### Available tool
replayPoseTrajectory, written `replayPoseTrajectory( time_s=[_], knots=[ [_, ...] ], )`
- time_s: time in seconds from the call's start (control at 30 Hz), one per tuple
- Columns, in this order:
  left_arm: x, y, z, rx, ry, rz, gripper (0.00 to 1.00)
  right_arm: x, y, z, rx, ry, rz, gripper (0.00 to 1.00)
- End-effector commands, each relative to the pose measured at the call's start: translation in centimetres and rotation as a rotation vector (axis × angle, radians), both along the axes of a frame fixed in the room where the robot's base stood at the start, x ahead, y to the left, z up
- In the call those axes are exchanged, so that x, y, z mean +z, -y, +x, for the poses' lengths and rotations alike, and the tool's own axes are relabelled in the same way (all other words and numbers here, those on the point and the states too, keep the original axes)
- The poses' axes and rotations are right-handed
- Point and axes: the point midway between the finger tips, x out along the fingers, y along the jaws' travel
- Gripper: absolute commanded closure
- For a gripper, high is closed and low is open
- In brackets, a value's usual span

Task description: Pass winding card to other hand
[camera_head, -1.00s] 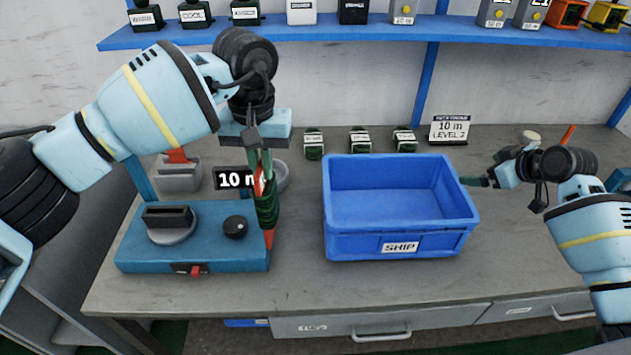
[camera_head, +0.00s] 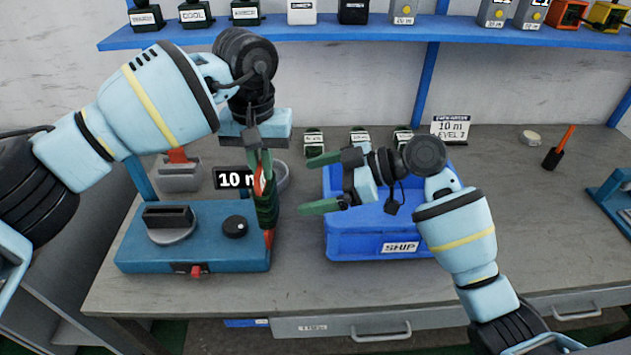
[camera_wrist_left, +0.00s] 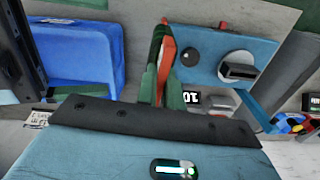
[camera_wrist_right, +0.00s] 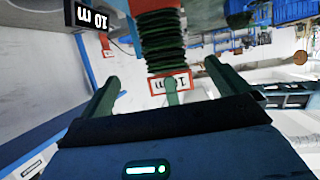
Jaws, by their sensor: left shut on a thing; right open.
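The winding card is red with dark green cable wound round it (camera_head: 266,203). It hangs upright from my left gripper (camera_head: 259,160), which is shut on its upper end above the right side of the blue winder. The left wrist view shows the card (camera_wrist_left: 166,50) between the fingers. My right gripper (camera_head: 322,183) is open and empty, to the right of the card, its fingers pointing left towards it over the blue bin. In the right wrist view, the wound cable (camera_wrist_right: 160,42) and a red-bordered label (camera_wrist_right: 170,84) appear ahead, between the open fingers; the fingers seem apart from the card.
The blue SHIP bin (camera_head: 365,247) stands beneath my right gripper. The winder (camera_head: 190,255) with its knob and a 10 m display (camera_head: 233,179) is at left. Small labelled boxes and a 10 m sign (camera_head: 452,130) stand behind the bin. The bench's right part is mostly clear.

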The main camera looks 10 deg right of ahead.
Motion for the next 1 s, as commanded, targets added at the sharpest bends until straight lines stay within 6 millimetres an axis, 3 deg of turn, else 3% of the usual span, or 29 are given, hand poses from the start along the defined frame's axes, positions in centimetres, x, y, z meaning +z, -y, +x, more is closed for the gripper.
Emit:
replayPoseTrajectory(
  time_s=[0.37,1.0],
  knots=[
    [0.1,0.0,0.0,0.0,0.002,-0.001,1.0,0.0,-1.3,-0.2,0.019,0.003,0.007,0.0],
    [0.1,0.0,0.0,0.0,0.002,0.0,1.0,-3.6,-9.9,1.6,0.019,0.002,0.008,0.0]
  ],
)
